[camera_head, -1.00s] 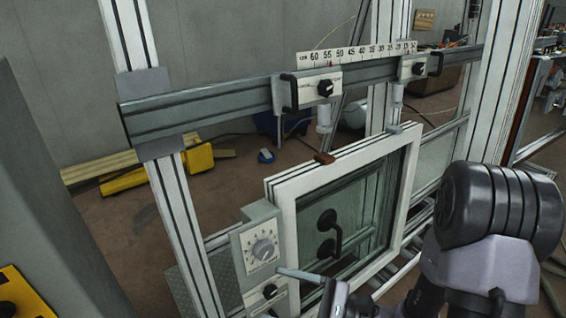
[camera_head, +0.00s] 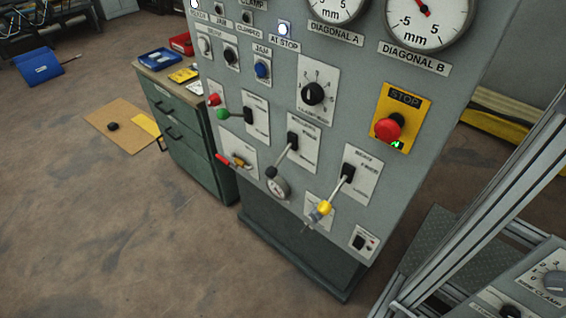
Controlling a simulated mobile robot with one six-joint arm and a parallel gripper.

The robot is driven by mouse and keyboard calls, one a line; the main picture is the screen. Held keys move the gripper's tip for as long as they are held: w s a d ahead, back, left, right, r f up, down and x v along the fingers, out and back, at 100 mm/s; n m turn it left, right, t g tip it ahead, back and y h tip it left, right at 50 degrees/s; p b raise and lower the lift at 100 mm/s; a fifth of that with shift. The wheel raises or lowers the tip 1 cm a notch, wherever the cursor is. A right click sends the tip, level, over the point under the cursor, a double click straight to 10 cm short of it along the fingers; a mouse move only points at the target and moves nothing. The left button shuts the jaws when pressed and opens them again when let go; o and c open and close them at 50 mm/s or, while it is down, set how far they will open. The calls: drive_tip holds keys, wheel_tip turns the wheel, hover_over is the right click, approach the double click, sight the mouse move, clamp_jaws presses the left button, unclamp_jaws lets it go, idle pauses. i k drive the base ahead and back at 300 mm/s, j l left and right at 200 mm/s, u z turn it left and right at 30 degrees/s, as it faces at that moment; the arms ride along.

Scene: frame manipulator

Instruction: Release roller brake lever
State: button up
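The grey control panel (camera_head: 400,185) bears three levers, each on a white label plate. The left lever has a green knob (camera_head: 222,113) and points left. The middle lever ends in a black knob (camera_head: 271,172) and slants down and left. The right lever has a yellow knob (camera_head: 323,208) and also slants down and left. The plate lettering is too small and blurred for me to tell which one is the roller brake lever. My gripper is not in view.
A red stop button (camera_head: 388,127) sits on a yellow plate at the panel's right. A small gauge (camera_head: 279,187) and a red-handled valve (camera_head: 230,160) are low on the panel. A green drawer cabinet (camera_head: 190,140) stands left of it. The floor at the left is mostly open.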

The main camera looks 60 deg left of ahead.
sight(271, 172)
drive_tip(key=k+u, duration=0.1)
drive_tip(key=u, duration=0.3)
drive_tip(key=k+u, duration=0.1)
drive_tip(key=u, duration=0.3)
drive_tip(key=k+u, duration=0.1)
drive_tip(key=u, duration=0.75)
drive_tip(key=k+j+u, duration=0.1)
drive_tip(key=u, duration=0.3)
drive_tip(key=i+u, duration=0.35)
drive_tip(key=i, duration=0.15)
drive_tip(key=i+u, duration=0.4)
drive_tip(key=i, duration=0.15)
